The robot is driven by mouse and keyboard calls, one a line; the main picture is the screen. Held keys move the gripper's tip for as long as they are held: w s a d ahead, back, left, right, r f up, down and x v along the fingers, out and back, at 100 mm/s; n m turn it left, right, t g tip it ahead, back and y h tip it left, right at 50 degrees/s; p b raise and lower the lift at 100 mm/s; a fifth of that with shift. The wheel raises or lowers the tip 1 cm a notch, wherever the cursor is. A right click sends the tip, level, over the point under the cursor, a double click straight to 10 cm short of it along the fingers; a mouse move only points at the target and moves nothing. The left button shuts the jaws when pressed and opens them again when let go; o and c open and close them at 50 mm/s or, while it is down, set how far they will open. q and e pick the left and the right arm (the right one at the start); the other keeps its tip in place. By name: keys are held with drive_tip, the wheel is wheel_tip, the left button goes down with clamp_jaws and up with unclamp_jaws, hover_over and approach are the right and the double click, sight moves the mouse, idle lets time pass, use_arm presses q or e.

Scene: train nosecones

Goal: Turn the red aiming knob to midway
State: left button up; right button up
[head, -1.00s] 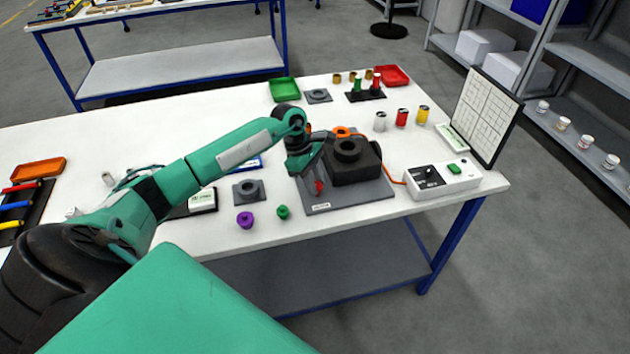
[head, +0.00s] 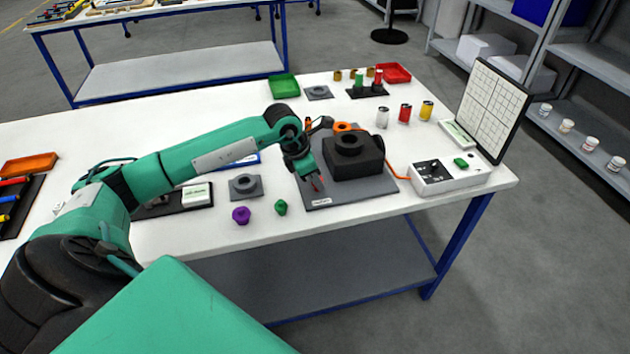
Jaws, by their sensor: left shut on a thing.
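The black block-shaped unit with a round ring on top (head: 352,163) stands on a grey base plate (head: 350,194). The small red aiming knob (head: 317,184) is at the left side of this unit, low over the plate. Only a bit of its red shows between my fingers, so its turn angle cannot be read. My left gripper (head: 314,180) reaches down from the green arm and is shut on the red knob. My right gripper is not in view.
A white control box (head: 440,176) with a green button stands to the right. Purple (head: 241,215) and green (head: 281,207) knob-like parts and a grey ring block (head: 245,186) stand to the left.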

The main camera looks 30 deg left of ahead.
use_arm(q)
drive_tip(key=n+b, duration=0.1)
drive_tip(key=n, duration=0.1)
drive_tip(key=n+y+b, duration=0.1)
drive_tip(key=shift+d+f+n+t, duration=0.1)
drive_tip(key=shift+f+n+t, duration=0.05)
drive_tip(key=shift+n+t, duration=0.2)
drive_tip(key=n+y+b, duration=0.1)
drive_tip(key=n+b, duration=0.2)
drive_tip(key=shift+d+n+y, duration=0.1)
drive_tip(key=shift+n+y, duration=0.25)
drive_tip(key=shift+y, duration=0.05)
drive_tip(key=shift+r+n+y+b, duration=0.2)
drive_tip(key=shift+n+y+b, duration=0.15)
drive_tip(key=shift+n, duration=0.45)
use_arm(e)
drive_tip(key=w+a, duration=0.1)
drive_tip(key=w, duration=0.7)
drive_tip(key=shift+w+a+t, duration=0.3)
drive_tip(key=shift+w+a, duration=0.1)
use_arm(q)
drive_tip(key=o, duration=1)
drive_tip(key=shift+c, duration=0.2)
